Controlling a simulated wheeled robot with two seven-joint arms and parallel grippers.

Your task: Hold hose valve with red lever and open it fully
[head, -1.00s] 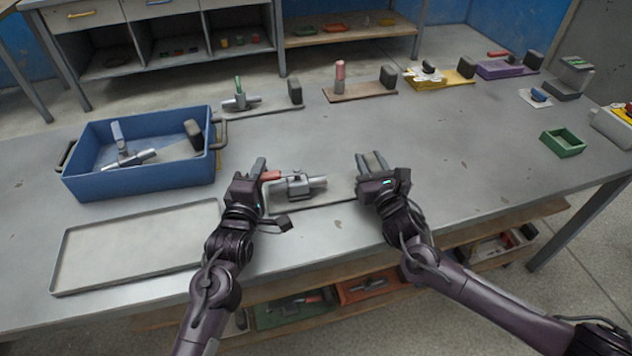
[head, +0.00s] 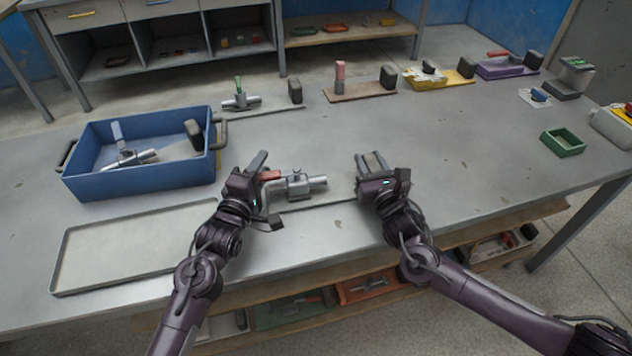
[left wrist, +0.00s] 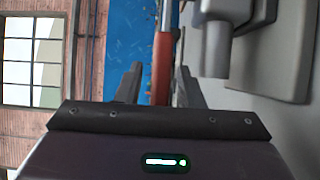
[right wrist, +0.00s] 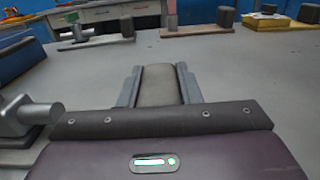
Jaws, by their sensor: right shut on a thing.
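The hose valve (head: 298,186) is a grey metal body with a pipe stub to its right, lying on a thin grey plate (head: 335,196) on the bench. Its red lever (head: 270,175) points left from the body. My left gripper (head: 258,162) is at the lever. In the left wrist view the red lever (left wrist: 161,65) runs between the open fingers, close to the right finger and apart from the left one. My right gripper (head: 371,162) is shut on a grey block (right wrist: 159,86) at the plate's right end. The block's lower part is hidden.
A blue crate (head: 140,183) holding another valve stands at the left, with an empty shallow tray (head: 140,250) in front. Other valve boards, including a brown one (head: 360,92) and a yellow one (head: 440,79), line the back. A green box (head: 562,143) sits right.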

